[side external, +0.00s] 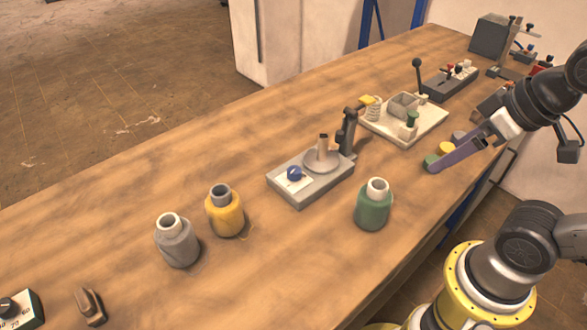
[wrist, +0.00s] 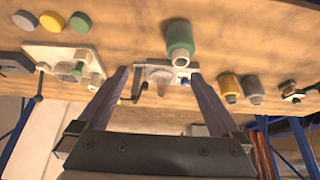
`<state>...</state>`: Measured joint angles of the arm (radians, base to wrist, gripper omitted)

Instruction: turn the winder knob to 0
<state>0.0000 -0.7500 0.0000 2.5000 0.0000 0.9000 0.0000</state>
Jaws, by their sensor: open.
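The winder (side external: 312,188) is a grey box with a round plate and an upright spindle, standing mid-table. Its blue knob (side external: 294,173) sits on a white dial panel at its left end; the dial marks are too small to read. A dark crank-like post rises at its right end. My gripper (side external: 432,165) is to the right of the winder, near the table's front edge, apart from it. In the wrist view my gripper (wrist: 158,73) is open and empty, with the winder (wrist: 153,66) seen beyond the gap between its purple fingers. The blue knob (wrist: 185,81) shows small there.
A green bottle (side external: 373,205) stands in front of the winder; yellow (side external: 224,212) and grey (side external: 177,242) bottles stand left. A white tray (side external: 430,124) with parts is behind right. Coloured discs (side external: 446,148) lie near my gripper. A black-knobbed dial box (side external: 20,310) is at lower left.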

